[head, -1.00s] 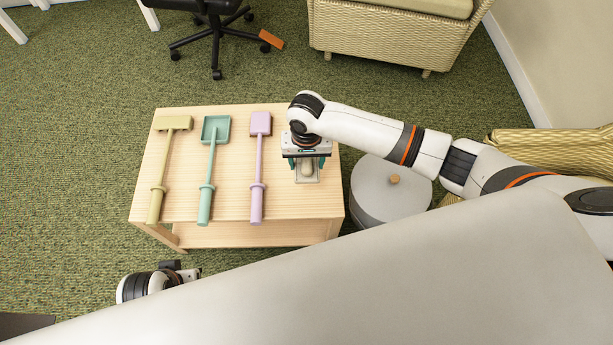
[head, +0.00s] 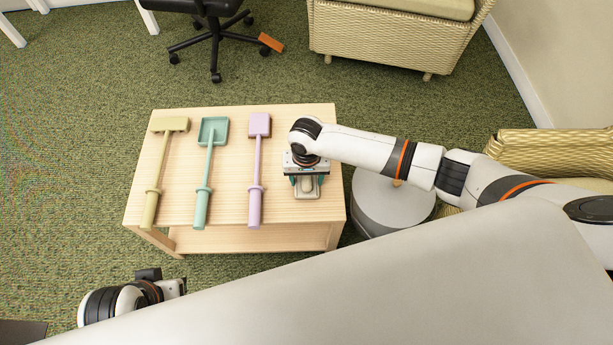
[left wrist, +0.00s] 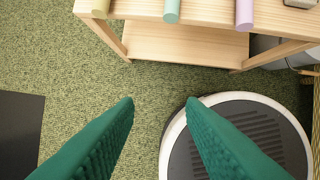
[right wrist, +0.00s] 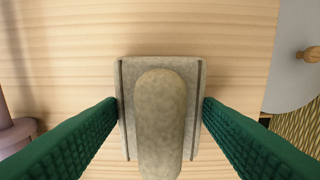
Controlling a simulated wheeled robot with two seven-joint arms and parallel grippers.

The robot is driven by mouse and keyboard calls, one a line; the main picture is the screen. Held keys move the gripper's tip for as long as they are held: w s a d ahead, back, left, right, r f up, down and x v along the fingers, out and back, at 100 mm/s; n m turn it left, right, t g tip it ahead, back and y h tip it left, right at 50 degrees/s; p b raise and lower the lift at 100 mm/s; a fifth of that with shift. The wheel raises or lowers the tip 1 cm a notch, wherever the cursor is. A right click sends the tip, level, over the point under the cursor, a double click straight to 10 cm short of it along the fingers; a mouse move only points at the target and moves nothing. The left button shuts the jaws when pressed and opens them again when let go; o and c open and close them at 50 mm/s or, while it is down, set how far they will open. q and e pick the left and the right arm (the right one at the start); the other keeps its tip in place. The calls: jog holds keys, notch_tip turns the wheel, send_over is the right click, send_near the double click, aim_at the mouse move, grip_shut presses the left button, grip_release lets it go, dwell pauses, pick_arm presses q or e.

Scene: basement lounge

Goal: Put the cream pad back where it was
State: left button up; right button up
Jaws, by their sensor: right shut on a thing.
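The cream pad (right wrist: 158,120) is a grey-cream flat block with a rounded raised grip along its middle. In the right wrist view it lies between the two green fingers of my right gripper (right wrist: 160,102), which press on its sides. In the head view the pad (head: 306,193) shows just below my right gripper (head: 306,181), over the right end of the wooden table (head: 220,238). I cannot tell whether it rests on the tabletop or is slightly above it. My left gripper (left wrist: 160,100) is open and empty, over the floor in front of the table.
A yellow tool (head: 153,195), a teal tool (head: 203,195) and a purple tool (head: 256,190) lie side by side on the table, left of the pad. A round grey stool-like thing (head: 385,205) stands right of the table. A round dark-topped base (left wrist: 240,140) is below my left gripper.

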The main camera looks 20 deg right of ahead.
jog(key=o, duration=0.9)
notch_tip(320, 180, up, 4)
jog(key=shift+p, duration=0.85)
notch_tip(320, 180, up, 7)
jog(key=shift+p, duration=1.15)
jog(key=s+a+f+n+t+y, duration=0.1)
jog(key=s+a+f+n+y, duration=0.3)
jog(key=s, duration=0.3)
pick_arm(q)
jog(key=s+x, duration=0.1)
jog(key=x, duration=0.8)
jog(key=shift+f+g, duration=0.3)
jog(key=shift+f, duration=0.15)
pick_arm(e)
jog(key=s+d+f+h, duration=0.1)
jog(key=s+d, duration=0.2)
jog(key=s, duration=0.1)
jog(key=s+d+f+t+h, duration=0.1)
jog(key=s+d+f, duration=0.1)
jog(key=s+d, duration=0.1)
jog(key=s+d+f+n+t+h, duration=0.1)
jog(key=s+d, duration=0.3)
jog(key=d, duration=0.1)
jog(key=shift+s+f+h, duration=0.25)
jog(key=shift+s+h, duration=0.1)
jog(key=shift+h, duration=0.05)
